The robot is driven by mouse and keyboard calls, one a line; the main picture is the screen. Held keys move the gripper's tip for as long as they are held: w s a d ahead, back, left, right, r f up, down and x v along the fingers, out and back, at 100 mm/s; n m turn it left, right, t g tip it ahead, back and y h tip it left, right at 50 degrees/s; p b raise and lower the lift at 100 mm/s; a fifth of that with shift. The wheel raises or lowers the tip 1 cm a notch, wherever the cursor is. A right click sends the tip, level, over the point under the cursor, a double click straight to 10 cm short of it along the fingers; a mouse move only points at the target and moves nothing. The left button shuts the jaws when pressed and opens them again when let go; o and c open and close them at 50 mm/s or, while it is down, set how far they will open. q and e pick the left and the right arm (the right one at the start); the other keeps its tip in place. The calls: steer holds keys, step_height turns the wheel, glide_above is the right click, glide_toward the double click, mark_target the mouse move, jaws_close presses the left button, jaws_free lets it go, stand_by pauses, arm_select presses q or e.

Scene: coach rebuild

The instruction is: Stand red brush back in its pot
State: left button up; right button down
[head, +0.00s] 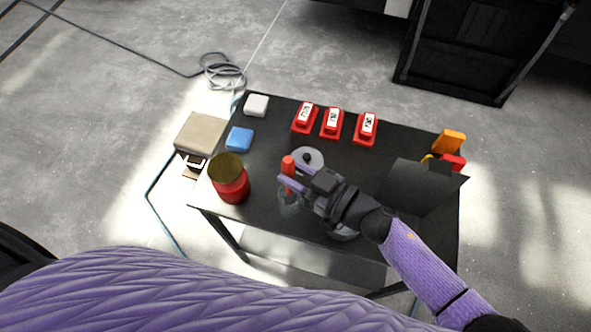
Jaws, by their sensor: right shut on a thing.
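The red brush (288,163) is upright in my right gripper (286,182), which is shut on it above the front part of the dark table (262,215). A clear, glassy pot (289,207) shows directly below the gripper. The brush's lower end is hard to make out, so I cannot tell whether it is inside the pot or above it. My left gripper is not in view.
A red can (232,188) with an olive top stands to the left. A round grey lid (314,155) lies just behind the brush. A dark angled panel (420,190) stands right.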

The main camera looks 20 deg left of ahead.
steer(key=shift+c, duration=1.6)
jaws_free()
steer(key=shift+d, duration=0.15)
steer(key=p+v, duration=0.1)
steer(key=v, duration=0.8)
steer(key=shift+s+d, duration=0.2)
steer(key=shift+d, duration=0.05)
